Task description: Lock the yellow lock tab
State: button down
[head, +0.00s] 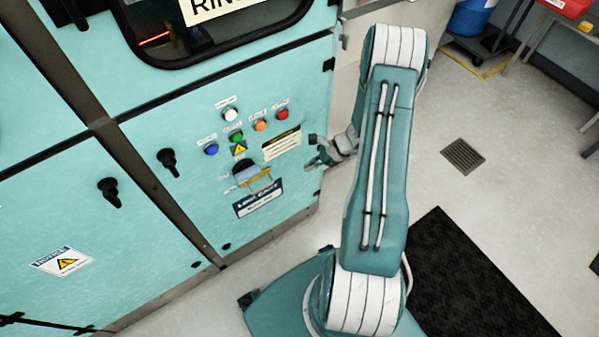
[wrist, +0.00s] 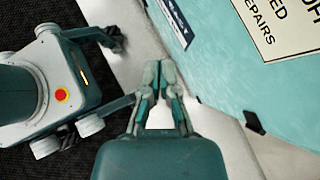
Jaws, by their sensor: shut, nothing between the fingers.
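A small grey and yellowish lock fitting (head: 258,181) sits low on the teal cabinet panel, just above a dark blue and white label (head: 258,198). Its yellow part is too small in the head view to tell its position. My gripper (head: 311,163) is near the right edge of the panel, to the right of the fitting and apart from it. In the wrist view my gripper (wrist: 160,68) is shut with nothing between the fingertips. The lock fitting does not show clearly in the wrist view.
Blue, white, green, orange and red buttons (head: 237,137) sit above the fitting. Black knobs (head: 168,161) are to its left. The teal cabinet (head: 130,260) fills the left side. The floor (head: 480,200) to the right is open, with a black mat (head: 470,275).

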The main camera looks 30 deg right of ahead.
jog(key=s+a+r+n+g+h, duration=0.1)
jog(key=a+r+n, duration=0.25)
jog(key=r, duration=0.45)
jog(key=a+r+n+g+h, duration=0.1)
jog(key=a+r+n+h, duration=0.2)
jog(key=r, duration=0.5)
jog(key=s+a+r+n, duration=0.1)
jog(key=a+r+n, duration=0.3)
jog(key=r, duration=0.5)
jog(key=s+a+r+n+t+h, duration=0.2)
jog(key=s+a+r+n, duration=0.1)
jog(key=s+r+n, duration=0.3)
jog(key=s+a+r+n+t+h, duration=0.1)
jog(key=s+a+r+n+h, duration=0.1)
jog(key=s+r+n, duration=0.4)
notch_tip(320, 180, up, 2)
jog(key=shift+s+a+r+t+h, duration=0.15)
jog(key=shift+s+a+t+h, duration=0.2)
jog(key=shift+s+a, duration=0.6)
